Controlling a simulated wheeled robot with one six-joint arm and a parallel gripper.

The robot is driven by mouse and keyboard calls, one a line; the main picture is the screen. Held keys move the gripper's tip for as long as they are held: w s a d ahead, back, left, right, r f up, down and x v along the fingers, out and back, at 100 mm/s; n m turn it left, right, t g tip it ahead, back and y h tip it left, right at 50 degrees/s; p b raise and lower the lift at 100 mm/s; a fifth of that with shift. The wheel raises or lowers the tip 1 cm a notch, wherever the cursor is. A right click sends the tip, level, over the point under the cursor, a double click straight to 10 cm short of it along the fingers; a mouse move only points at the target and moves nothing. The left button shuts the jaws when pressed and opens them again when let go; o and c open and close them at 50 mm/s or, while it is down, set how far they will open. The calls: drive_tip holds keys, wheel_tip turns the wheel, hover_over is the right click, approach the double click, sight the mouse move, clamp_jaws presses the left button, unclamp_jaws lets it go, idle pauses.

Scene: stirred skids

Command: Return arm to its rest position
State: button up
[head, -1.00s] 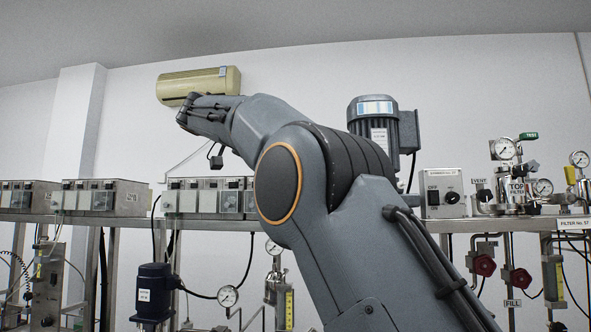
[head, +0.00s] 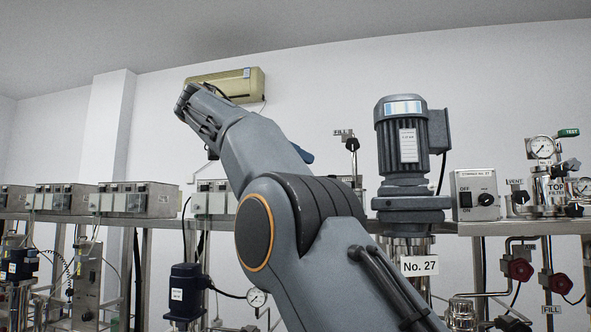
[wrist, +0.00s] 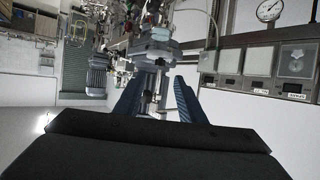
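My arm fills the middle of the head view, its elbow (head: 255,232) low and its forearm (head: 255,145) reaching up and left to the wrist (head: 197,112). In the head view I cannot make out my gripper's fingertips. In the wrist view my gripper (wrist: 158,90) shows two blue fingers standing apart. I see nothing held between them; the metal equipment between them appears to be behind.
A motor (head: 401,140) stands on the skid above a "No. 27" label (head: 420,266). A switch box (head: 476,194) and a pressure gauge (head: 542,148) are to its right. Metal boxes (head: 135,199) line the shelf at left. An air conditioner (head: 247,86) hangs on the wall.

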drive_tip(key=w+d+f+n+t+y, duration=0.15)
drive_tip(key=w+d+f+n, duration=0.25)
drive_tip(key=w+f+n, duration=0.65)
drive_tip(key=s+d+f+n+y, duration=0.1)
drive_tip(key=d+f+y, duration=0.1)
drive_tip(key=f, duration=0.6)
drive_tip(key=s+d+f+n+y, duration=0.1)
drive_tip(key=d+f+y, duration=0.1)
drive_tip(key=f, duration=0.5)
drive_tip(key=s+d+f+n+g+y, duration=0.1)
drive_tip(key=s+d+f+g+y, duration=0.2)
drive_tip(key=s+f, duration=1.4)
drive_tip(key=s+d+f+n+y, duration=0.1)
drive_tip(key=s+d+f+y, duration=0.3)
drive_tip(key=s+f, duration=1.3)
wheel_tip(320, 180, down, 12)
drive_tip(key=w+g+b, duration=0.1)
drive_tip(key=w+b, duration=0.1)
drive_tip(key=b, duration=0.8)
drive_tip(key=shift+a, duration=0.25)
